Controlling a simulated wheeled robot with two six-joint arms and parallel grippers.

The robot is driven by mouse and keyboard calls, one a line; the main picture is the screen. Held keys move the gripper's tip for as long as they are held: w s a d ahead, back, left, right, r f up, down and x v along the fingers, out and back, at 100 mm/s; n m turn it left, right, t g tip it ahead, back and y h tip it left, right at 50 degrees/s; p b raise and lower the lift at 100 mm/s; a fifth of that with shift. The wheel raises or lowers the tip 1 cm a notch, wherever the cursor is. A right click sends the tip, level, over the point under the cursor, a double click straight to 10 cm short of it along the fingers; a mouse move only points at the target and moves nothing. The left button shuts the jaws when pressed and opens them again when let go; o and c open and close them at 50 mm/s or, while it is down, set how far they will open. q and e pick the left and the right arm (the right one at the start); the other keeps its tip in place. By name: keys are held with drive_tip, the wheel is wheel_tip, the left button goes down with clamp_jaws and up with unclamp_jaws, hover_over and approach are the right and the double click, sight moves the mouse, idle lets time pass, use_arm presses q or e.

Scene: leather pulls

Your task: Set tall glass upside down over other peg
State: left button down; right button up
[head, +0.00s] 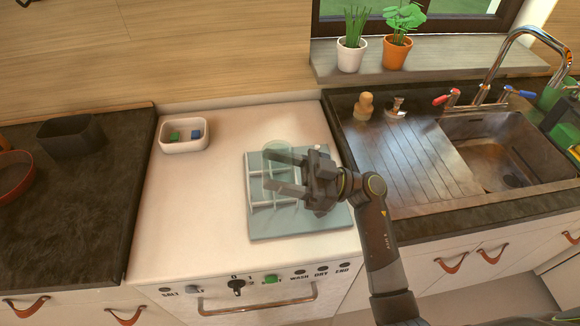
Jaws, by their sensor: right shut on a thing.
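A glass (277,147) shows as a faint, clear greenish round shape at the upper finger of my right gripper, above the back of the rack. My right gripper (268,169) reaches in from the right with its two fingers apart, shut on the glass. The glass is so clear that its lower part and which way up it is are hard to tell. The blue-grey rack (300,222) lies on the white top below, with pale bars or pegs on its left part. My gripper hides part of the rack, and I cannot tell the pegs apart. My left gripper is not in view.
A white dish (184,147) with a green and a blue piece stands at the back left of the white top (190,220). The white top left of the rack is clear. A sink (505,150) with a tap is at the right. Two potted plants stand on the sill.

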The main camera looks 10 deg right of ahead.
sight(288, 161)
drive_tip(key=s+d+r+m+t+h, duration=0.5)
drive_tip(key=d+r+m+t, duration=0.3)
drive_tip(key=t, duration=0.5)
drive_tip(key=w+a+f+n+g+y, duration=0.1)
drive_tip(key=n+g, duration=0.1)
drive_tip(key=g, duration=0.2)
drive_tip(key=a+f+n+g+y, duration=0.1)
drive_tip(key=f+n+g+y, duration=0.1)
drive_tip(key=n+g, duration=0.1)
drive_tip(key=w+a+f+n+g+y, duration=0.1)
drive_tip(key=n+g+y, duration=0.1)
drive_tip(key=g, duration=0.3)
drive_tip(key=shift+w+a+f+n+g, duration=0.2)
drive_tip(key=shift+w+n+g, duration=0.1)
drive_tip(key=shift+n, duration=0.1)
drive_tip(key=shift+w+a+f+n+g+h, duration=0.35)
drive_tip(key=shift+f+n+g, duration=0.5)
drive_tip(key=shift+g, duration=0.95)
drive_tip(key=shift+w+a+f+n+g+h, duration=0.25)
drive_tip(key=shift+w+a+f+n+g, duration=0.25)
drive_tip(key=shift+n+g, duration=0.9)
drive_tip(key=shift+w+a+f+n+g+h, duration=0.25)
drive_tip(key=shift+f+n+g, duration=0.45)
drive_tip(key=shift+g, duration=1.5)
drive_tip(key=shift+s+f, duration=0.1)
drive_tip(key=shift+f, duration=0.05)
